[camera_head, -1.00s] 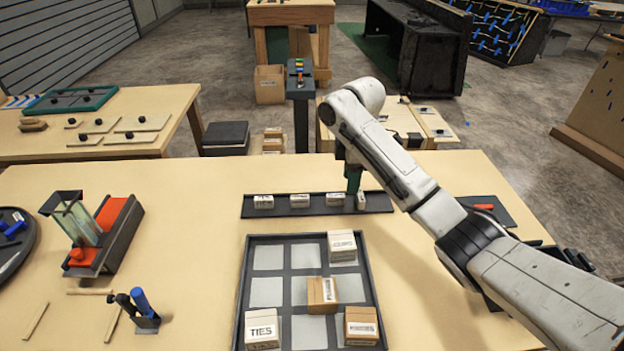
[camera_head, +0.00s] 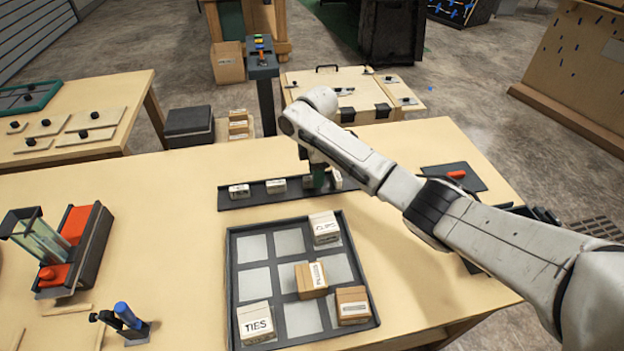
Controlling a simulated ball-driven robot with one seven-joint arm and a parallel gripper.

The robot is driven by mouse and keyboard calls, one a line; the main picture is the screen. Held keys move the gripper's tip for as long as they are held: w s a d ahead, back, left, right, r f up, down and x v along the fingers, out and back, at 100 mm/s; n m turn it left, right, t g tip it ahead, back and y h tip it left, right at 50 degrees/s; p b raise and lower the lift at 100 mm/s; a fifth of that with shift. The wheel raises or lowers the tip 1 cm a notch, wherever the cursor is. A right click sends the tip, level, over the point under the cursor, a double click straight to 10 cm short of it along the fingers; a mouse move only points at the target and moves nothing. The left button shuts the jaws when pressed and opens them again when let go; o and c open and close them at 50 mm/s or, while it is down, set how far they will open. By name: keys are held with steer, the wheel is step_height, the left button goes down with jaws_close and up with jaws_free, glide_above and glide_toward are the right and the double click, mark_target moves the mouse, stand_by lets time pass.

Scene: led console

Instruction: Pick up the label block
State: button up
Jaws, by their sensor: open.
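The label blocks are small white blocks with dark print, standing in a row on a long dark tray (camera_head: 262,200). The leftmost label block (camera_head: 239,190) and the second label block (camera_head: 276,186) show clearly. The third label block (camera_head: 307,182) shows only in part beside my gripper. The rightmost label block (camera_head: 336,179) shows just right of my gripper. My gripper (camera_head: 318,182) is open, low at the tray between the third and rightmost blocks. Its fingertips are small and partly hidden, so I cannot tell whether it touches a block.
A dark sorting tray (camera_head: 233,268) nearer me holds several cartons, including a TIES box (camera_head: 256,322). A red-and-black device (camera_head: 75,250) stands at left. A dark mat with a red object (camera_head: 455,175) lies right of my arm.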

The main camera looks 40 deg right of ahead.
step_height(320, 180, down, 2)
jaws_close()
stand_by(0.6)
